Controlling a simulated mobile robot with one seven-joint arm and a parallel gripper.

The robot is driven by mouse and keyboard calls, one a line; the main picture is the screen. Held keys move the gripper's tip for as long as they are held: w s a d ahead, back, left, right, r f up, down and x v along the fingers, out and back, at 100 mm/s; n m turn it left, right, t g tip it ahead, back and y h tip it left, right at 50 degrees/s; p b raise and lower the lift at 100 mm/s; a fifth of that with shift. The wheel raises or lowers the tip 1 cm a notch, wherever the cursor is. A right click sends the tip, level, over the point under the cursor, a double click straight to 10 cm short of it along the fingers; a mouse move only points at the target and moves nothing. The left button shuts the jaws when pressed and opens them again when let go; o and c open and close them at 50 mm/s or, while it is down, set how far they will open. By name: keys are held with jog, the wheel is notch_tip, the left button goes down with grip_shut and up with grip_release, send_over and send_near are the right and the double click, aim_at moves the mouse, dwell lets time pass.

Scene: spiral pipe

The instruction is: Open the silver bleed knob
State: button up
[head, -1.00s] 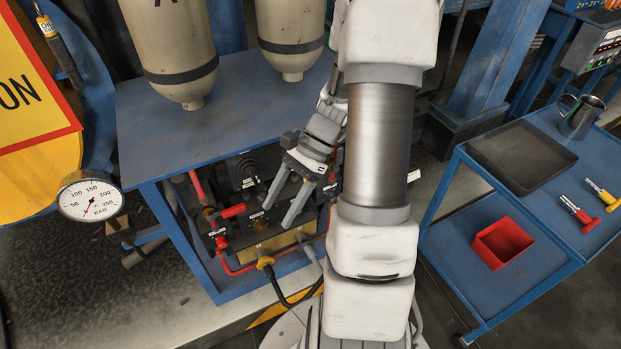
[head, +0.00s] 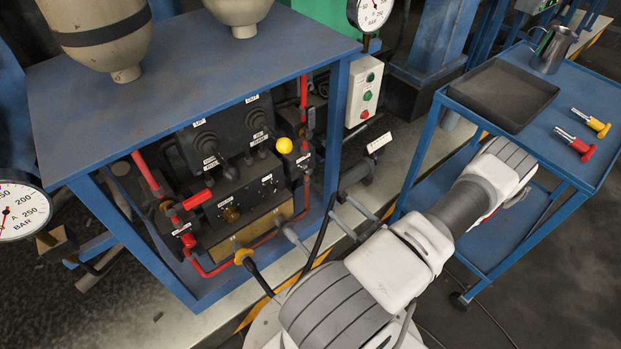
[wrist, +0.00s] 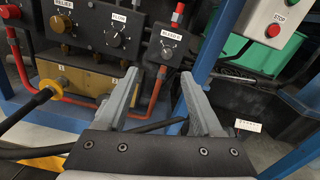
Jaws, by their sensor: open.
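The silver bleed knob (wrist: 168,52) sits on a dark block labelled BLEED, at the right end of the valve panel in the wrist view. In the head view that block (head: 303,160) is right of the manifold; the knob is too small to make out there. My gripper (wrist: 159,73) is open and empty, pointing at the panel. The knob appears just above and between the fingertips in the wrist view, with the gripper apart from it. In the head view my gripper (head: 339,205) is in front of the bench, low and right of the block.
Knobs labelled RELIEF (wrist: 62,24) and FLOW (wrist: 116,39) are left of BLEED. A blue bench post (wrist: 205,50) and a stop-button box (wrist: 275,25) stand to the right. Red pipes and a yellow-ended hose (head: 244,257) run below the panel. A blue cart (head: 440,97) stands right.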

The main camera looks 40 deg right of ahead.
aim_at(309, 173)
jog(key=shift+m+h, duration=0.3)
jog(key=shift+h, duration=0.3)
jog(key=w+d+b, duration=0.1)
jog(key=w, duration=0.4)
jog(key=w+d+b, duration=0.1)
jog(key=w, duration=0.5)
jog(key=w+d+f+b, duration=0.1)
jog(key=w, duration=0.4)
jog(key=shift+w+d+f+b, duration=0.1)
jog(key=shift+w+b, duration=0.05)
jog(key=shift+b, duration=0.15)
grip_shut()
